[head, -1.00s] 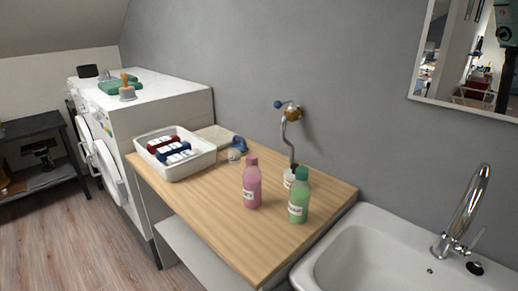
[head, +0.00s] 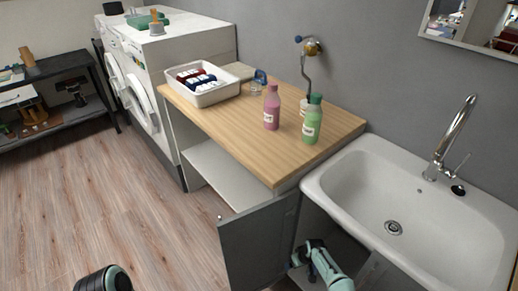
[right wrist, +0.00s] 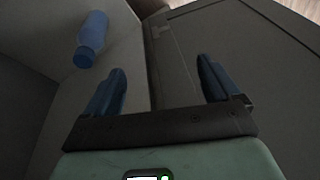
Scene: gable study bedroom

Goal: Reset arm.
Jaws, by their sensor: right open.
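My right arm reaches down at the open sink cabinet in the head view. My right gripper (right wrist: 160,66) shows in the right wrist view with its two blue fingers wide apart and nothing between them. A blue bottle (right wrist: 91,38) lies or stands beyond the left finger, apart from it, on a pale surface. The grey cabinet door (head: 255,248) stands open to the left of the arm. A dark rounded part of my left arm shows at the bottom left of the head view, but its fingers are not in view.
The sink (head: 420,205) is above the cabinet. A wooden counter (head: 230,120) holds a white basket (head: 215,95), a pink bottle (head: 271,110) and a green bottle (head: 312,122). White machines (head: 160,60) stand behind. The wooden floor (head: 130,215) at left is clear.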

